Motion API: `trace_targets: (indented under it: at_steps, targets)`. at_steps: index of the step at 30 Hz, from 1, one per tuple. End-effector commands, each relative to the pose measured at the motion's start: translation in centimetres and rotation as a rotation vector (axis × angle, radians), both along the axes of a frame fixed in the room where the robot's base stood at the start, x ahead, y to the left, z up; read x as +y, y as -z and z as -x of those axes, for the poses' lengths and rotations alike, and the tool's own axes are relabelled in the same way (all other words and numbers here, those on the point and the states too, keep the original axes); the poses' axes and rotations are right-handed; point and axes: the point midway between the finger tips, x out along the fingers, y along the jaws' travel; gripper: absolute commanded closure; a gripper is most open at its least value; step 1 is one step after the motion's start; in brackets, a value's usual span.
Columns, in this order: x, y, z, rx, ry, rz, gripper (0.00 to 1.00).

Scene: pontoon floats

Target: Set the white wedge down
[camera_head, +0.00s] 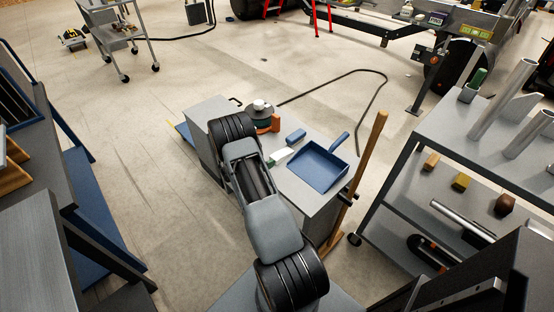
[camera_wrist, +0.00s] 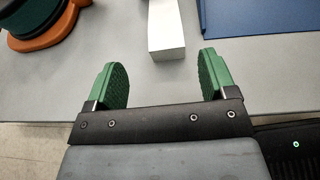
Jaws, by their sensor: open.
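The white wedge (camera_wrist: 166,30) lies on the grey top of a cabinet (camera_wrist: 270,70), its near end face toward me in the wrist view. In the head view a small white piece (camera_head: 279,157) that looks like it shows just right of my arm. My gripper (camera_wrist: 160,77) is open, with its green-padded fingers spread wide and nothing between them. The wedge is beyond the fingertips, roughly in line with the gap and apart from both fingers.
An orange-and-dark-green tool (camera_wrist: 45,30) is at left. A wooden handle (camera_head: 358,180) stands at the cabinet's right side. Bare top lies before the wedge.

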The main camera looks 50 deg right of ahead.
Motion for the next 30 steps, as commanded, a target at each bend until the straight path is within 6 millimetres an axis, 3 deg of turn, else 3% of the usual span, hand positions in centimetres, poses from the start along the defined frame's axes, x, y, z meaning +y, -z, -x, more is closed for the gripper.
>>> trace_targets:
  at_steps: [4, 13, 21, 30]
  targets:
    - [-2.1, 0.9, 0.2, 0.000, 0.004, -0.001, 0.22]
    - [-3.9, 1.5, 0.4, 0.000, 0.008, -0.001, 0.22]
    - [-7.1, 2.8, 0.8, -0.001, 0.008, -0.001, 0.22]
    - [-8.1, 3.2, 0.7, -0.001, 0.005, -0.002, 0.22]
